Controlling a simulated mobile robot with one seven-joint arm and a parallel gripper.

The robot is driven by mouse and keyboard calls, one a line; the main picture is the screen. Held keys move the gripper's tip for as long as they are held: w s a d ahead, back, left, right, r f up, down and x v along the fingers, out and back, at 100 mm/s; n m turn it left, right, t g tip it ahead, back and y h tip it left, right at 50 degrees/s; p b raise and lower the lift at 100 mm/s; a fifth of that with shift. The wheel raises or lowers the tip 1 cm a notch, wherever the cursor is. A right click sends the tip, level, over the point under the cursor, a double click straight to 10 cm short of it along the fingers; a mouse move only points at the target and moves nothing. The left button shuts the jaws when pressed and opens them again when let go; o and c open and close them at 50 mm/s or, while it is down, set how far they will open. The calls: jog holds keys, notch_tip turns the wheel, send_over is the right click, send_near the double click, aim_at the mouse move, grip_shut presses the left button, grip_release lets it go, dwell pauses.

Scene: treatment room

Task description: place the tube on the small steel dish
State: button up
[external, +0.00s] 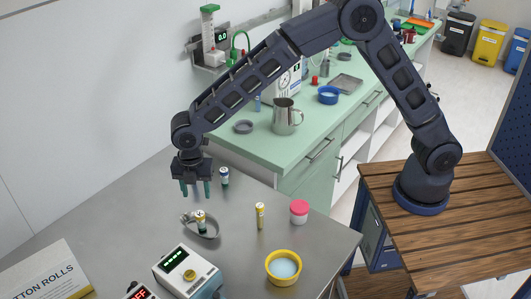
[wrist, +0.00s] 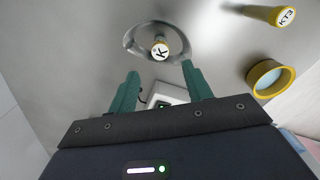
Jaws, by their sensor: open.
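The small steel dish (external: 213,235) lies on the steel table below my gripper. My gripper (external: 196,188) is open and empty above the table, apart from the tube. Its teal fingers (wrist: 159,71) point toward the dish in the wrist view. A second tube (external: 260,216) with a yellow cap stands to the right. A third tube (external: 224,178) stands behind, near the gripper.
A red-lidded jar (external: 299,212) and a yellow-rimmed bowl (external: 283,268) stand at the right. A device with a green display (external: 187,270) is in front of the dish. A cotton rolls box (external: 48,275) is at front left. The table's left middle is clear.

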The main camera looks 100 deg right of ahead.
jog(key=s+r+m+t, duration=0.2)
jog(key=s+r+m, duration=0.5)
jog(key=s+r, duration=1.45)
jog(key=s+d+m+t, duration=0.1)
jog(key=s+m, duration=0.3)
jog(key=s, duration=1.1)
jog(key=s+d+r+m+t, duration=0.1)
jog(key=s+m, duration=0.3)
jog(key=s, duration=1)
jog(key=shift+s+r+m+t, duration=0.25)
jog(key=shift+s+m+t, duration=0.05)
jog(key=shift+s+m, duration=0.1)
